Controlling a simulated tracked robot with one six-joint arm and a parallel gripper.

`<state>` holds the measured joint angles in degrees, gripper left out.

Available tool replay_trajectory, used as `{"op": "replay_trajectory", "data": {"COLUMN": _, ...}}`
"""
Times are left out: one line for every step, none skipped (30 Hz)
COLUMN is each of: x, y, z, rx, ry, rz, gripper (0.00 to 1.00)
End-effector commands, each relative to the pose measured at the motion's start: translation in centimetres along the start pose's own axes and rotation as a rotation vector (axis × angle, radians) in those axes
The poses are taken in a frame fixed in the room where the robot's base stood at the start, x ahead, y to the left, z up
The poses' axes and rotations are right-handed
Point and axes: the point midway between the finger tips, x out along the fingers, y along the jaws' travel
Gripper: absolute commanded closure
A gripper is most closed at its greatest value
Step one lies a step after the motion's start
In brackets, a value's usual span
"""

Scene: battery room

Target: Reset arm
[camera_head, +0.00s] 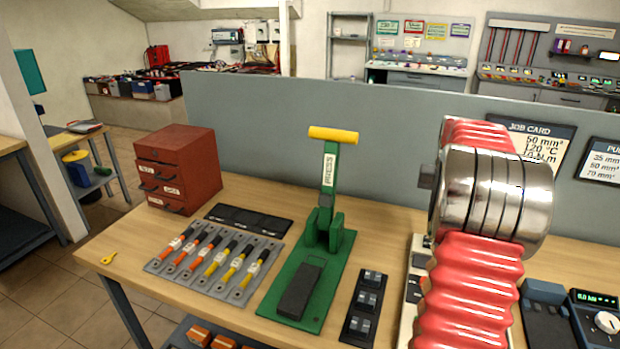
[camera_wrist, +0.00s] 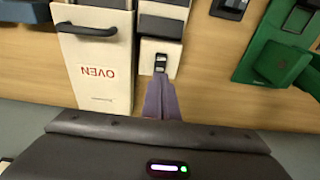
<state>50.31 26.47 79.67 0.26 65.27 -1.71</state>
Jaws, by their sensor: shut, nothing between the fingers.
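My gripper (camera_wrist: 161,82) shows at the bottom middle of the wrist view. Its two grey-purple fingers are together with nothing between them. They point toward a small cream unit with a dark rocker switch (camera_wrist: 160,62), over the bench top; I cannot tell the gap. A cream box marked OVEN (camera_wrist: 101,75), with a dark handle, is just left of the fingers. In the head view my arm, with red ribbed sleeves and a metal joint, rises at the right of the bench. My gripper is not seen there.
A green press (camera_head: 309,276) with a raised yellow handle stands mid-bench. Left of it are a tray of cables (camera_head: 187,286) and a red drawer cabinet (camera_head: 199,156). A black switch block (camera_head: 361,306) lies between press and arm. A grey partition (camera_head: 265,125) backs the bench.

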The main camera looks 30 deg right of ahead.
Motion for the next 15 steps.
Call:
{"op": "replay_trajectory", "data": {"x": 0.0, "y": 0.0, "z": 0.0, "rx": 0.000, "ry": 0.000, "rz": 0.000, "gripper": 1.00}}
{"op": "replay_trajectory", "data": {"x": 0.0, "y": 0.0, "z": 0.0, "rx": 0.000, "ry": 0.000, "rz": 0.000, "gripper": 1.00}}
{"op": "replay_trajectory", "data": {"x": 0.0, "y": 0.0, "z": 0.0, "rx": 0.000, "ry": 0.000, "rz": 0.000, "gripper": 1.00}}
{"op": "replay_trajectory", "data": {"x": 0.0, "y": 0.0, "z": 0.0, "rx": 0.001, "ry": 0.001, "rz": 0.000, "gripper": 1.00}}
{"op": "replay_trajectory", "data": {"x": 0.0, "y": 0.0, "z": -0.1, "rx": 0.002, "ry": 0.004, "rz": 0.000, "gripper": 1.00}}
{"op": "replay_trajectory", "data": {"x": 0.0, "y": 0.0, "z": -0.3, "rx": 0.003, "ry": 0.011, "rz": 0.000, "gripper": 1.00}}
{"op": "replay_trajectory", "data": {"x": 0.3, "y": 0.0, "z": -0.1, "rx": 0.004, "ry": 0.010, "rz": 0.000, "gripper": 1.00}}
{"op": "replay_trajectory", "data": {"x": 0.7, "y": 0.0, "z": 0.1, "rx": 0.005, "ry": 0.005, "rz": 0.000, "gripper": 1.00}}
{"op": "replay_trajectory", "data": {"x": 1.2, "y": 0.0, "z": 0.5, "rx": 0.005, "ry": -0.004, "rz": 0.000, "gripper": 1.00}}
{"op": "replay_trajectory", "data": {"x": 1.7, "y": 0.0, "z": 0.9, "rx": 0.006, "ry": -0.012, "rz": 0.000, "gripper": 1.00}}
{"op": "replay_trajectory", "data": {"x": 2.2, "y": 0.0, "z": 1.4, "rx": 0.007, "ry": -0.020, "rz": 0.000, "gripper": 1.00}}
{"op": "replay_trajectory", "data": {"x": 2.6, "y": 0.0, "z": 2.0, "rx": 0.008, "ry": -0.028, "rz": 0.000, "gripper": 1.00}}
{"op": "replay_trajectory", "data": {"x": 2.7, "y": -0.1, "z": 2.6, "rx": 0.008, "ry": -0.032, "rz": 0.000, "gripper": 1.00}}
{"op": "replay_trajectory", "data": {"x": 2.9, "y": -0.1, "z": 3.2, "rx": 0.008, "ry": -0.038, "rz": 0.000, "gripper": 1.00}}
{"op": "replay_trajectory", "data": {"x": 2.8, "y": -0.5, "z": 4.0, "rx": 0.003, "ry": -0.041, "rz": -0.001, "gripper": 1.00}}
